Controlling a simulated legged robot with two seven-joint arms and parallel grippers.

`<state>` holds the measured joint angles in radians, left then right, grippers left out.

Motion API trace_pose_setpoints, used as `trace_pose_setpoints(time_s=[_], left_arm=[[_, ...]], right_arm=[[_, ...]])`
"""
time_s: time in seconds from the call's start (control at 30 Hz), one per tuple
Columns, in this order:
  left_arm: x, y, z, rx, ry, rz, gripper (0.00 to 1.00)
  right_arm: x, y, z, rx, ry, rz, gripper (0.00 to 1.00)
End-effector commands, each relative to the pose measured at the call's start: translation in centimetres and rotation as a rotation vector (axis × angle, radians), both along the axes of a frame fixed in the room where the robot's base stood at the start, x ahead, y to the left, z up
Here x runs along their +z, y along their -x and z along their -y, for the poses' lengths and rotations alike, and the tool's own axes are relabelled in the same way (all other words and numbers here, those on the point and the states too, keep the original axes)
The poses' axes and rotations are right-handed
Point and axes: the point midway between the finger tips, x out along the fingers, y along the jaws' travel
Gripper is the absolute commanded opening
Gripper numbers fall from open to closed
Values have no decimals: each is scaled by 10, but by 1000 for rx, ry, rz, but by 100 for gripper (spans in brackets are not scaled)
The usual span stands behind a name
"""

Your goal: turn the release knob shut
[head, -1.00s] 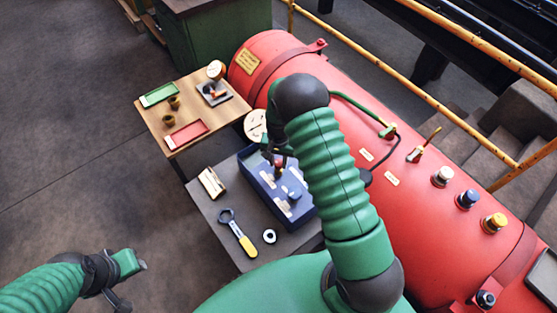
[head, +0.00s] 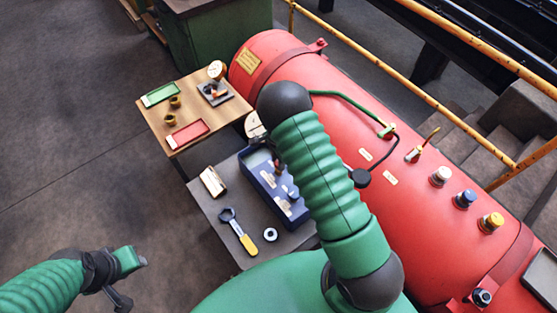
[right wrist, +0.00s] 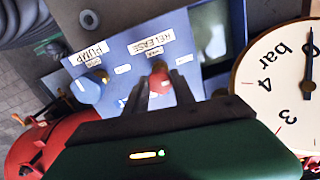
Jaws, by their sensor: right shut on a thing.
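The blue control box (head: 254,177) stands on the grey table, partly hidden by my right arm in the head view. In the right wrist view its panel (right wrist: 124,57) carries labels reading PUMP and RELEASE. The red release knob (right wrist: 159,79) sits beside the RELEASE label, between the fingers of my right gripper (right wrist: 163,88), which is shut on it. A blue pump knob (right wrist: 86,89) is to its left, clear of the fingers. My left gripper (head: 141,262) hangs low at the left in the head view, away from the box; its jaw gap does not show clearly.
A white gauge marked bar (right wrist: 285,85) stands close to the right gripper. The grey table (head: 215,219) holds a yellow-handled wrench (head: 239,232), a ring (head: 270,234) and a light block (head: 213,181). The red boiler (head: 350,130) is close on the right.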

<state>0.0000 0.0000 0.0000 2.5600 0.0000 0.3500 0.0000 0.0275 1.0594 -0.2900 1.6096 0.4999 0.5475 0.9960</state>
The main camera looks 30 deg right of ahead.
Motion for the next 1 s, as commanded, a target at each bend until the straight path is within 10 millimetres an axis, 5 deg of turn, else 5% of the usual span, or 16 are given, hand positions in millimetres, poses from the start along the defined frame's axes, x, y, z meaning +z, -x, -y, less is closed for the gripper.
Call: trace_pose_setpoints(time_s=[0.67, 0.7, 0.83, 1.0], left_arm=[[1, 0, 0, 0, 0, 0, 36], [1, 0, 0, 0, 0, 0, 36], [1, 0, 0, 0, 0, 0, 36], [1, 0, 0, 0, 0, 0, 36]], right_arm=[[1, -3, 0, -61, 0, 7, 0], [1, -3, 0, -61, 0, 7, 36], [1, -2, 0, -60, 0, 5, 52], [1, -1, 0, -60, 0, 3, 52]])
